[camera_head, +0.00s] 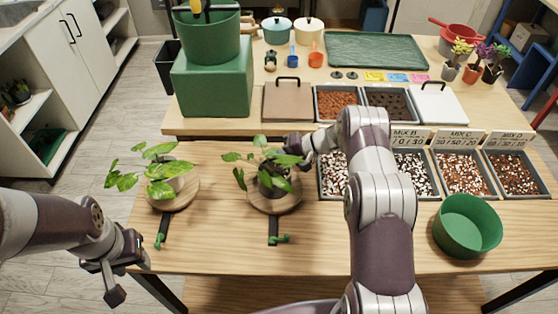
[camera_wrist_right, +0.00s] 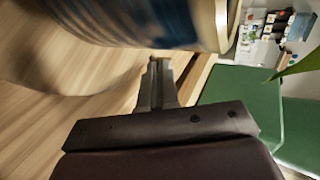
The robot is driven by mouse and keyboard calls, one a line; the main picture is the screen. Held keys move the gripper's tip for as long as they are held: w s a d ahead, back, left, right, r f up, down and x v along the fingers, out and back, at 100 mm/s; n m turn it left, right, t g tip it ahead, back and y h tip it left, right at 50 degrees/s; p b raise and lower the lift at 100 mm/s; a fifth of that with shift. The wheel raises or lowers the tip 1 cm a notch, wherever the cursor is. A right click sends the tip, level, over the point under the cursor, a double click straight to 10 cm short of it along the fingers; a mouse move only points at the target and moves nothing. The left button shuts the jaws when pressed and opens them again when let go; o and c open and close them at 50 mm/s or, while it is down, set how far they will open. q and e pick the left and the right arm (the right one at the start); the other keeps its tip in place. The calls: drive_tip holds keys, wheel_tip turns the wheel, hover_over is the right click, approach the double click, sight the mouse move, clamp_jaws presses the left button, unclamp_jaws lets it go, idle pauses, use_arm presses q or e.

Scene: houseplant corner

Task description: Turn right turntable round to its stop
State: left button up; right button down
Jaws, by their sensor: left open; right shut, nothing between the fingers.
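The right turntable (camera_head: 272,206) is a round wooden disc on the table, bearing a dark pot (camera_head: 270,188) with a leafy plant (camera_head: 262,160). In front of it a black strip with a green piece (camera_head: 281,239) lies on the table. My right gripper (camera_head: 290,142) is at the far right side of this plant, partly behind leaves. In the right wrist view its fingers (camera_wrist_right: 156,78) are shut and empty, close below a blurred blue-and-cream pot surface (camera_wrist_right: 150,20); contact cannot be told. My left gripper (camera_head: 125,276) is open and empty at the table's front left edge.
The left turntable (camera_head: 187,198) bears another leafy plant (camera_head: 155,173), with a similar green piece (camera_head: 160,241) in front. Mix bins (camera_head: 465,172) and a green bowl (camera_head: 467,226) stand to the right. A green block (camera_head: 213,80) stands behind. The front table middle is clear.

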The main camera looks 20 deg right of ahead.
sight(262, 159)
drive_tip(key=shift+w+a+f+n+g+y+b, duration=0.1)
drive_tip(key=shift+w+a+n+g+y+b, duration=0.05)
drive_tip(key=shift+a+n+g+b, duration=0.5)
drive_tip(key=shift+w+a+f+n+g+y+b, duration=0.15)
drive_tip(key=shift+a+n+g+b, duration=0.35)
drive_tip(key=shift+n+g, duration=0.25)
drive_tip(key=shift+s+a+r, duration=0.1)
drive_tip(key=shift+a+r, duration=0.1)
drive_tip(key=shift+a, duration=0.35)
drive_tip(key=shift+a+b, duration=0.15)
drive_tip(key=shift+b, duration=0.15)
